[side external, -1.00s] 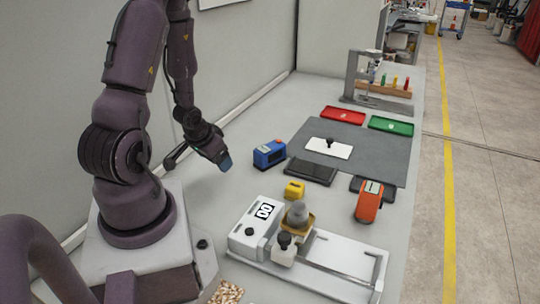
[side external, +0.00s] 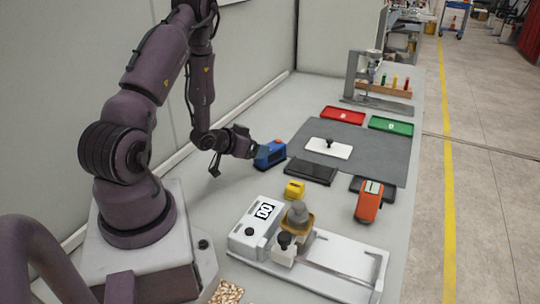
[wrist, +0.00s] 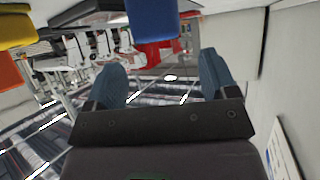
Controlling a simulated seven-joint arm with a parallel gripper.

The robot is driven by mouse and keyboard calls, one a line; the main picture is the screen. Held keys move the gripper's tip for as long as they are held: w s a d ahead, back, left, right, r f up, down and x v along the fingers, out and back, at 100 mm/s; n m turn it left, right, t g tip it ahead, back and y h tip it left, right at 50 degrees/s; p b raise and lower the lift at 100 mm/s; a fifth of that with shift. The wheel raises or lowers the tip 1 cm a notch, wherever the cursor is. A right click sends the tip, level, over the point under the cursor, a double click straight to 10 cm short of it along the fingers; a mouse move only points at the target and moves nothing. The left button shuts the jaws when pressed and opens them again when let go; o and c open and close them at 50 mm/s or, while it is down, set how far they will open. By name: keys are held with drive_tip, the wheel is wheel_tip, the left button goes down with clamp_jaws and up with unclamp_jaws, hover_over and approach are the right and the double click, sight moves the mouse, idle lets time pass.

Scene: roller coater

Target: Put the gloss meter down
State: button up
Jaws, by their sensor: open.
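A blue boxy instrument (side external: 270,154), which I take to be the gloss meter, sits on the bench left of the dark pad. Its blue body also shows at the top of the wrist view (wrist: 152,18). My gripper (wrist: 163,78) is open, with blue-grey fingertips spread and nothing between them. In the side view my gripper (side external: 252,147) is level with the instrument and just left of it. Whether it touches the instrument cannot be told. An orange instrument with a small display (side external: 368,203) rests on a dark pad at the right.
A small yellow block (side external: 294,189) and a white coater with a digital display (side external: 255,230) stand in front. A black flat pad (side external: 311,171) lies right of the blue instrument. A grey mat (side external: 375,150) carries a white plate (side external: 328,148). Red (side external: 343,114) and green (side external: 391,126) trays lie behind.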

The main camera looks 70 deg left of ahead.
sight(270, 155)
drive_tip(key=x, duration=0.5)
drive_tip(key=shift+w+a+f, duration=0.1)
drive_tip(key=shift+w+a, duration=0.05)
drive_tip(key=shift+w, duration=0.15)
drive_tip(key=shift+c, duration=0.4)
